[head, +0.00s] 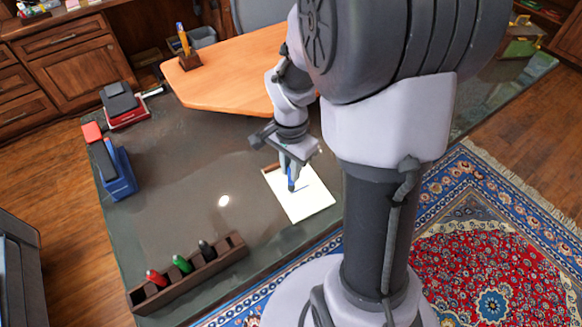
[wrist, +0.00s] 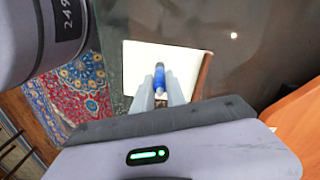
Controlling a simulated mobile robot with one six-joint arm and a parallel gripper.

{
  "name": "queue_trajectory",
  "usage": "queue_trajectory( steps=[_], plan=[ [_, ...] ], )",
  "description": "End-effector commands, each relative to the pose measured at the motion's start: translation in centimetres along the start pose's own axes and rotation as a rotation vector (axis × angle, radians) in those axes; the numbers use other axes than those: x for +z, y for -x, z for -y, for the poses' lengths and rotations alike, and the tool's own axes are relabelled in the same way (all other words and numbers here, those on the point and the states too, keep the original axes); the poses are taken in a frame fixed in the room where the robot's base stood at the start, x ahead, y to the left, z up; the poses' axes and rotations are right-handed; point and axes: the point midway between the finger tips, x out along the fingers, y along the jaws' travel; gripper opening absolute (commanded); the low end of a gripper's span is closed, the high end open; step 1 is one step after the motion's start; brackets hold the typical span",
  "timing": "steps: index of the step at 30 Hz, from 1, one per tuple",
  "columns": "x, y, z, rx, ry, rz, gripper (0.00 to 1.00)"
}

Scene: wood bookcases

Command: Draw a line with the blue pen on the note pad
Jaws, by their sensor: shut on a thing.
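The blue pen (head: 291,180) is held upright or nearly so in my gripper (head: 290,172), over the note pad (head: 307,202). In the wrist view the blue pen (wrist: 159,76) sits between the two fingers of my gripper (wrist: 159,88), which are shut on it. The note pad (wrist: 143,60) is a cream sheet with a brown edge, lying on the dark desk. A short dark mark or shadow shows at the pen's lower end; I cannot tell which, nor whether the tip touches the paper.
A wooden pen holder (head: 190,273) with red, green and black pens stands at the desk's front. A blue stapler-like object (head: 115,172) and a black-and-red box (head: 122,106) are at the left. A pencil cup (head: 188,58) stands on the orange wood top (head: 235,78). The desk's middle is clear.

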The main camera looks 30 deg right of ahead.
Motion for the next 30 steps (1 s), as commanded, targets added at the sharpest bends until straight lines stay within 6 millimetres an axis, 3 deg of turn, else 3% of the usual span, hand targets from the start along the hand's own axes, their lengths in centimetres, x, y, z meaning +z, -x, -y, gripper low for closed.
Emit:
queue_trajectory(
  steps=[30],
  plan=[
    [-2.8,-0.1,-1.0,0.0,-0.001,0.0,0.0]
  ],
)
